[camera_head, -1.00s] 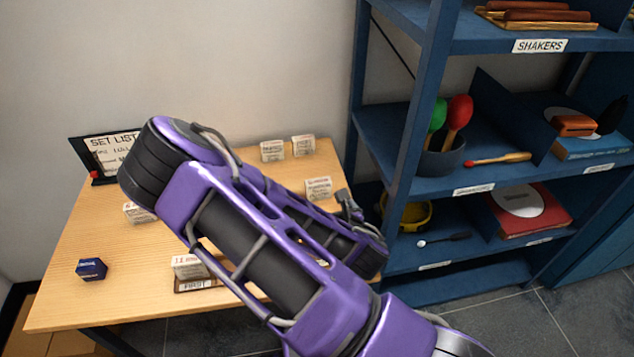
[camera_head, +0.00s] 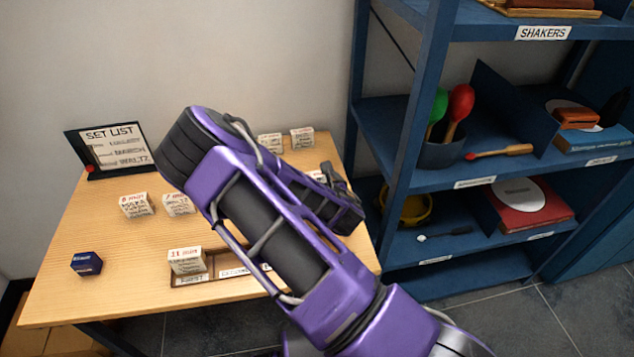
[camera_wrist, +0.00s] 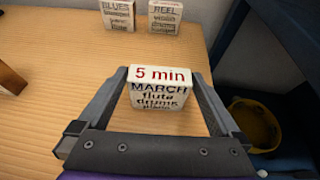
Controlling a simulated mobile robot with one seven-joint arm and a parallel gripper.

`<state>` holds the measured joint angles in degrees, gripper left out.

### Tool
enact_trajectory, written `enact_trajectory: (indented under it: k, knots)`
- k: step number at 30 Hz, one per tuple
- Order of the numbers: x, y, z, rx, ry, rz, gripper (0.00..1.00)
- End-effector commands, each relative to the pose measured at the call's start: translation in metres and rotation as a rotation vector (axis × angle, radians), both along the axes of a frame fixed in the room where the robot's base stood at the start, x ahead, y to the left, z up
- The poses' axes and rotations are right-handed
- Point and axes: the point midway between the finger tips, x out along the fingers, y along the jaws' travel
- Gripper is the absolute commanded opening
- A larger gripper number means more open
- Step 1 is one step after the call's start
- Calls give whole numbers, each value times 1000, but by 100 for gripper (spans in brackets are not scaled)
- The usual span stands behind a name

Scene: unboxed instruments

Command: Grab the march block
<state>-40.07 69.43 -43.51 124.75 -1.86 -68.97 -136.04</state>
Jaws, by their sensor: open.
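The march block (camera_wrist: 160,88) is a white block with a red "5 min" on its top edge and "MARCH flute drums" in black on its face. It stands on the wooden table (camera_wrist: 60,60) in the wrist view. My gripper (camera_wrist: 160,75) is open, with one finger at each side of the block. I cannot tell whether the fingers touch it. The lower part of the block is partly hidden by the gripper's body. In the head view only a sliver of the block (camera_head: 317,176) shows beside my gripper.
A blues block (camera_wrist: 117,15) and a reel block (camera_wrist: 165,16) stand behind it. Two more white blocks, a dark blue block (camera_head: 87,263) and a slotted tray (camera_head: 215,263) holding one block (camera_head: 187,260) lie left. A set list sign (camera_head: 112,148) stands at the back. Blue shelving (camera_head: 400,150) is close right.

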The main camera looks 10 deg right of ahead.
Motion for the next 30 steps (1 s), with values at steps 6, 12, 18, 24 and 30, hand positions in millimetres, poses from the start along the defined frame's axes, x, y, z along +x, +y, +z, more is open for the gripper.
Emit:
enact_trajectory:
  k: [6,12,18,24,30]
  knots:
    - [30,2,-13,0,-2,0,100]
    - [40,3,-17,0,-1,-1,100]
    - [40,3,-17,0,-1,0,93]
    - [40,3,-16,0,-1,0,57]
    - [40,3,-16,0,-2,0,35]
